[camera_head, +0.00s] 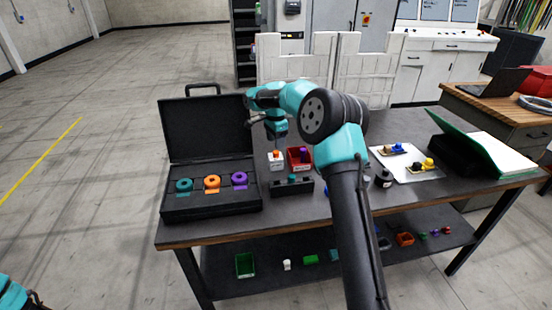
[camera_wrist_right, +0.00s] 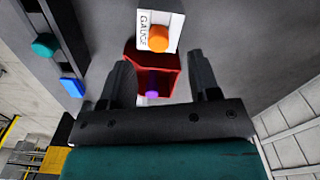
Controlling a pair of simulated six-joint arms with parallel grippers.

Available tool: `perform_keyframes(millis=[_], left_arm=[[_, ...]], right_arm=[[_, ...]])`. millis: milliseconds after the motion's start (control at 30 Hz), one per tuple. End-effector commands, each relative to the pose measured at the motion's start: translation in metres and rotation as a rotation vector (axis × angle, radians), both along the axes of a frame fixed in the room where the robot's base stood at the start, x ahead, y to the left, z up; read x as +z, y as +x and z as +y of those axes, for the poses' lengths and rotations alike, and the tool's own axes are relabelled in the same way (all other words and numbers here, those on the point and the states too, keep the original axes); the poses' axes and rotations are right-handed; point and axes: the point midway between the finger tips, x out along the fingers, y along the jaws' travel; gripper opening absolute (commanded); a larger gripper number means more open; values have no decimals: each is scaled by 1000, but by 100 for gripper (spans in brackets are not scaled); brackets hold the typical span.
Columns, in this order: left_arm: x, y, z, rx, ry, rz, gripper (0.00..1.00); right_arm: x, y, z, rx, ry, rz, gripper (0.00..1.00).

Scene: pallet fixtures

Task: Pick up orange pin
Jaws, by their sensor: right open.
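The orange pin (camera_head: 276,153) stands on a small white block marked GAUGE (camera_head: 276,163) on the table. In the right wrist view the orange pin (camera_wrist_right: 159,38) shows as a round orange top beyond the fingertips. My right gripper (camera_head: 278,142) points down over the table near the pin. In the wrist view its two fingers (camera_wrist_right: 161,68) are apart, with nothing held between them. A red bin (camera_wrist_right: 141,63) with a purple pin (camera_wrist_right: 152,94) in it shows between and below the fingers.
An open black case (camera_head: 180,208) with teal, orange and purple rings lies to the left.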

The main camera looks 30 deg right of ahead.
Motion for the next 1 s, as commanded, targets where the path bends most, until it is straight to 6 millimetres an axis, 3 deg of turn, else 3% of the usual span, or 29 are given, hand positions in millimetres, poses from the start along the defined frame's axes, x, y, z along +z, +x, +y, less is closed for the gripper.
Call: perform_keyframes(millis=[367,733,1000], left_arm=[[0,0,0,0,0,0,43],[0,0,0,0,0,0,43],[0,0,0,0,0,0,43]], right_arm=[[-4,0,0,0,0,1,56],[-48,-2,3,1,1,3,56],[-53,-2,3,0,0,1,56]])
